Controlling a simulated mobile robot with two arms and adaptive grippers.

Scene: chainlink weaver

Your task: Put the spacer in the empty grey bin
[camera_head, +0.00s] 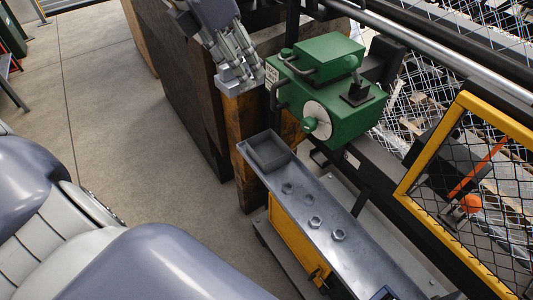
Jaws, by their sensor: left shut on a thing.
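My left gripper (240,82) reaches down from the top, left of the green machine housing. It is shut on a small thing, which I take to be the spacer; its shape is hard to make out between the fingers. A small dark grey bin (268,152) sits at the far end of the long metal tray, below and slightly right of the gripper. Its inside looks empty. The gripper is apart from the bin. My right gripper is not in view.
The green housing (335,85) with levers and a round knob stands close right of the gripper. The metal tray (350,255) holds several hex nuts. A rusty post (245,120) stands beneath the gripper. A yellow-framed mesh guard (420,160) is at right. Open floor lies left.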

